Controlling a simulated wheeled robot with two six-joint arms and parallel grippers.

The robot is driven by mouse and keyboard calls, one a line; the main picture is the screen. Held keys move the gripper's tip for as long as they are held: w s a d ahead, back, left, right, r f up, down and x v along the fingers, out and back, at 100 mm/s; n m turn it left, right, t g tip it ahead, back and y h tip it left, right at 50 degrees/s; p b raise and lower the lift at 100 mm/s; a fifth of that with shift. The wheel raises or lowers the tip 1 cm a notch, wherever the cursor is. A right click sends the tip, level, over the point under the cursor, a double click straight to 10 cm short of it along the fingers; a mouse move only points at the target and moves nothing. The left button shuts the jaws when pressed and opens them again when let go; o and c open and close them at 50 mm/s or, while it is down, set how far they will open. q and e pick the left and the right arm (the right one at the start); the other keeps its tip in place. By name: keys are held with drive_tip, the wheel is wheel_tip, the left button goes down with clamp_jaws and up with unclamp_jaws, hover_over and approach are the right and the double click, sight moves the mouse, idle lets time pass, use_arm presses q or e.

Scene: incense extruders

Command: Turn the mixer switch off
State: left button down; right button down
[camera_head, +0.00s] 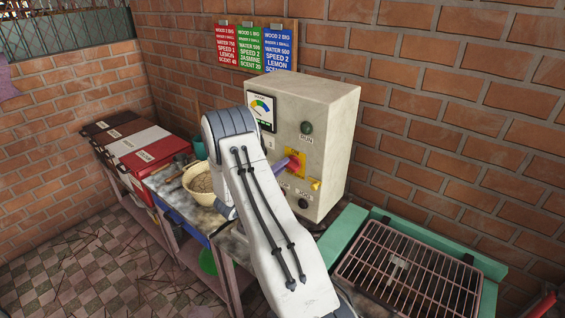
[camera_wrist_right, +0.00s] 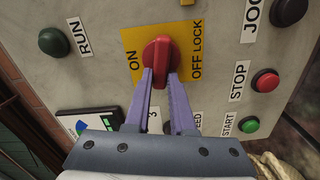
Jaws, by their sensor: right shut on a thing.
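The mixer switch is a red rotary knob on a yellow plate (camera_wrist_right: 186,35) with ON and OFF LOCK labels. In the wrist view the red knob (camera_wrist_right: 157,52) lies between the two labels, its handle running up and down the picture. My right gripper (camera_wrist_right: 160,78) has its purple fingers on both sides of the handle and is shut on it. In the head view the purple fingers of my right gripper (camera_head: 287,162) reach the yellow plate (camera_head: 299,153) on the grey control box (camera_head: 330,115). My right arm hides part of the box. My left gripper is not in view.
A RUN button (camera_wrist_right: 53,42), a red STOP button (camera_wrist_right: 265,80) and a green START button (camera_wrist_right: 249,124) surround the switch. A bowl of brown material (camera_head: 198,184) stands left of my arm. A metal grate (camera_head: 410,270) lies at the right.

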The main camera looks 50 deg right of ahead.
drive_tip(key=shift+w+f+n+p, duration=0.1)
drive_tip(key=shift+n+p, duration=0.3)
drive_tip(key=shift+n, duration=0.7)
drive_tip(key=shift+f, duration=0.1)
drive_tip(key=c, duration=0.8)
unclamp_jaws()
drive_tip(key=shift+o, duration=0.2)
drive_tip(key=shift+a, duration=0.1)
drive_tip(key=s+a+b, duration=0.1)
drive_tip(key=a+b, duration=0.3)
drive_tip(key=a, duration=0.6)
drive_tip(key=shift+a, duration=0.2)
